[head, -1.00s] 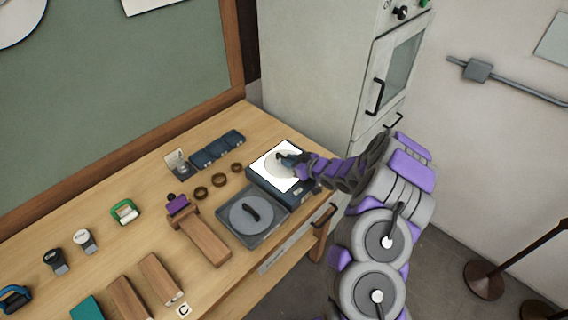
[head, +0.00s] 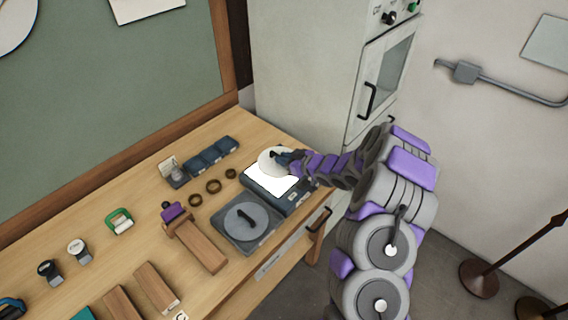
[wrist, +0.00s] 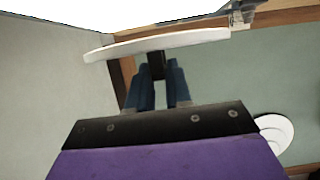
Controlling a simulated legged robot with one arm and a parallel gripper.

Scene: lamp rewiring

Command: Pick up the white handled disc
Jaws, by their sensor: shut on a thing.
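The white handled disc (head: 270,161) is above the back-left part of a dark blue box with a bright white lit top (head: 270,180). My gripper (head: 285,157) is shut on the disc's dark handle. In the wrist view the disc (wrist: 190,41) shows edge-on beyond my gripper (wrist: 157,72), whose two blue fingers close on the dark handle (wrist: 156,62). The disc appears raised clear of the lit top.
A grey disc with a dark handle (head: 238,222) sits in a dark tray in front of the lit box. A wooden tool with a purple part (head: 200,244), small brown rings (head: 213,186) and dark blue boxes (head: 207,160) lie to the left. A tall grey cabinet (head: 300,75) stands behind.

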